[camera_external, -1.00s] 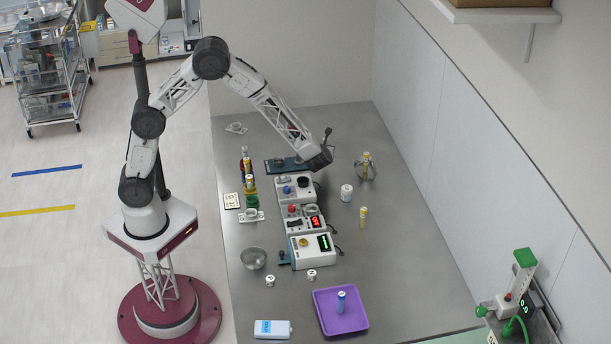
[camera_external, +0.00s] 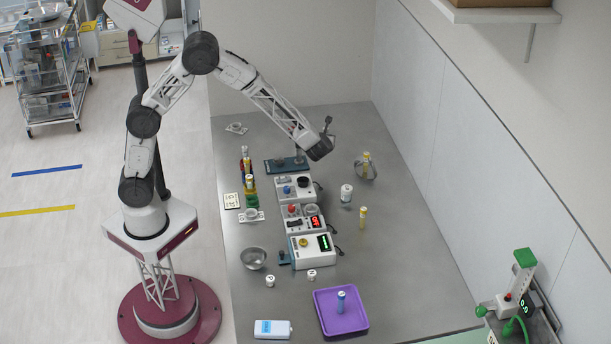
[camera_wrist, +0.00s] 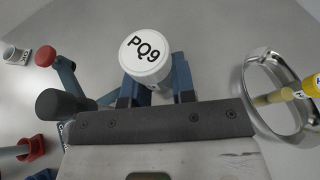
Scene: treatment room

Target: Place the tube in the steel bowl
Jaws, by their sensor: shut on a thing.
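In the external view my gripper (camera_external: 318,150) is over the far part of the bench, near a teal base plate. The steel bowl (camera_external: 253,258) stands at the bench's left side, well nearer the camera than my gripper. I cannot see anything in it.
Boxy devices (camera_external: 311,250) stand in a row along the middle. A yellow tube leans in a steel ring dish (camera_external: 372,174), also in the wrist view (camera_wrist: 252,92).

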